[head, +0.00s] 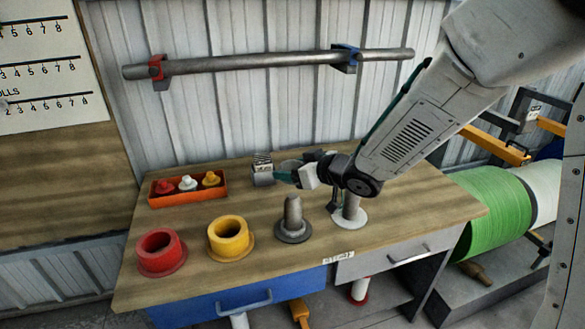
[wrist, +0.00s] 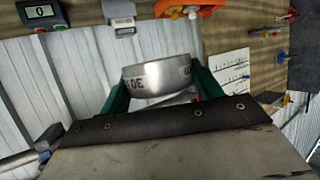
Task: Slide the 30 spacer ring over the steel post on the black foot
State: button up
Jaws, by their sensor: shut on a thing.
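The spacer ring (wrist: 157,75) is a silver metal band with dark "30" lettering, upside down in the wrist view. My gripper (wrist: 160,88) is shut on it, with one green finger on each side. In the head view my gripper (head: 286,172) is above the back middle of the bench, pointing left, and the ring is hard to make out there. The steel post (head: 293,210) stands upright on its black foot (head: 293,236), nearer the front and below my gripper. Nothing is around this post.
Another post (head: 352,204) on a white foot (head: 350,222) stands to the right, partly behind my arm. A yellow flanged core (head: 228,232) and a red one (head: 160,249) stand left. An orange tray (head: 188,201) holds small knobbed pieces. A grey item (head: 263,174) stands behind.

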aim_at(300, 211)
jog(key=shift+d, duration=0.1)
jog(key=shift+f, duration=6.75)
jog(key=o, duration=1.4)
jog(key=shift+s, duration=0.1)
jog(key=shift+c, duration=0.2)
jog(key=v, duration=0.7)
jog(key=shift+s+d+r, duration=0.15)
jog(key=shift+s+d, duration=0.1)
